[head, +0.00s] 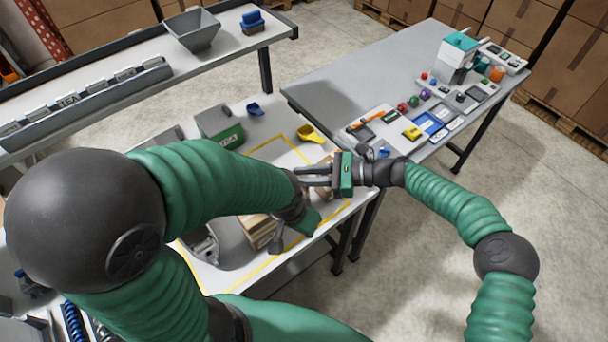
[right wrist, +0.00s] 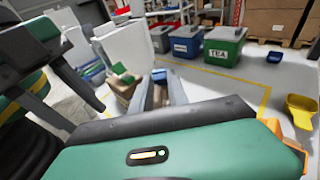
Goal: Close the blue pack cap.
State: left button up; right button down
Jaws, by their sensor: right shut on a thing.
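My right gripper (head: 318,176) reaches in from the right over the yellow-outlined work area. In the right wrist view, its grey fingers (right wrist: 160,98) are shut on a brownish pack (right wrist: 157,92) with a small blue part, likely its cap (right wrist: 159,74), at the top. Most of this pack is hidden by the fingers, and I cannot tell how the cap sits. My left gripper (head: 279,239) is low beside the right one, partly hidden by its own wrist. In the right wrist view, the left gripper's two dark fingers (right wrist: 75,103) show at the left with a gap between them.
Brown packs (head: 257,231) stand on the white table. A grey side table (head: 345,80) at right holds small parts and a teal-topped device (head: 459,50).

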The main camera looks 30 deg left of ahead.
jog(key=c, duration=1.6)
grip_release()
jog(key=shift+f, duration=0.3)
jog(key=o, duration=0.4)
jog(key=shift+a, duration=0.1)
jog(key=shift+c, duration=0.2)
jog(key=shift+a+r, duration=0.1)
jog(key=shift+a, duration=0.05)
jog(key=shift+r, duration=0.1)
jog(key=shift+d, duration=0.2)
jog(key=b+v, duration=0.4)
jog(key=v, duration=1.2)
jog(key=shift+w+d, duration=0.15)
jog(key=shift+w, duration=0.1)
